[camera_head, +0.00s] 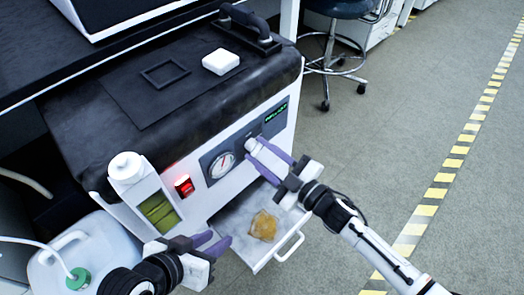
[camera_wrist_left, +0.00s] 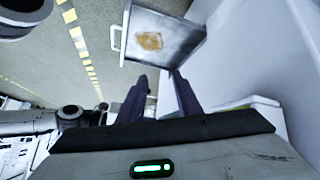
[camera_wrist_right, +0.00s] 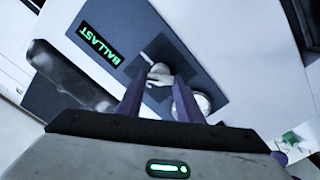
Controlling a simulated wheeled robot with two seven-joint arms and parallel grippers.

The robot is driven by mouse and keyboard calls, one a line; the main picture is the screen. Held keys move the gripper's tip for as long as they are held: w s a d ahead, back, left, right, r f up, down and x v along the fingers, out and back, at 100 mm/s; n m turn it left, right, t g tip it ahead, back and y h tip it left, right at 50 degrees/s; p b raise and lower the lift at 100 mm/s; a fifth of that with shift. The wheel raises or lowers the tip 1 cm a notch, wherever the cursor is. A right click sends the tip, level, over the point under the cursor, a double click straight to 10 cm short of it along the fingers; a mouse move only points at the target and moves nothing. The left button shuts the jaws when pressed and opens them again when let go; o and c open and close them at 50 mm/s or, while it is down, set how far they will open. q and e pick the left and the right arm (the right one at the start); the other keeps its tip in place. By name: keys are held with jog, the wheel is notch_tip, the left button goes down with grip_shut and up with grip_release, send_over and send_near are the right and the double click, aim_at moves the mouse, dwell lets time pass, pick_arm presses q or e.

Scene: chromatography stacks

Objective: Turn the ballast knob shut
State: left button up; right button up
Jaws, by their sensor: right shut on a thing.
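The ballast knob (camera_head: 252,145) is a small pale knob on the grey front panel of the pump-like unit (camera_head: 232,118). In the right wrist view the knob (camera_wrist_right: 159,74) sits between my fingertips, below the green BALLAST display (camera_wrist_right: 101,44). My right gripper (camera_head: 262,151) is shut on the knob, its purple fingers on either side. The display also shows in the head view (camera_head: 276,113), but is small there. My left gripper (camera_head: 221,241) is open and empty, in front of the unit near the drawer; its fingers also show apart in the left wrist view (camera_wrist_left: 160,90).
A pressure gauge (camera_head: 221,165) and a lit red switch (camera_head: 184,185) are left of the knob. An open drawer (camera_head: 284,240) with an amber stain (camera_head: 264,225) juts out below. A sight-glass bottle (camera_head: 150,195) and a white jug (camera_head: 88,250) stand at left. Floor at right is clear.

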jog(key=n, duration=0.4)
jog(key=shift+f+n, duration=0.15)
jog(key=shift+n, duration=0.15)
jog(key=n+b, duration=0.1)
jog(key=n, duration=0.1)
jog(key=shift+f+n, duration=0.1)
jog(key=shift+n, duration=0.8)
jog(key=shift+s+n, duration=0.1)
jog(key=shift+n, duration=0.4)
pick_arm(q)
jog(key=shift+w+d+r+b, duration=0.1)
jog(key=shift+w+d+b, duration=0.2)
jog(key=shift+d, duration=0.15)
pick_arm(e)
jog(key=shift+n, duration=0.3)
pick_arm(q)
jog(key=shift+s+f+h, duration=0.2)
jog(key=shift+s+h, duration=0.1)
pick_arm(e)
jog(key=o, duration=1.1)
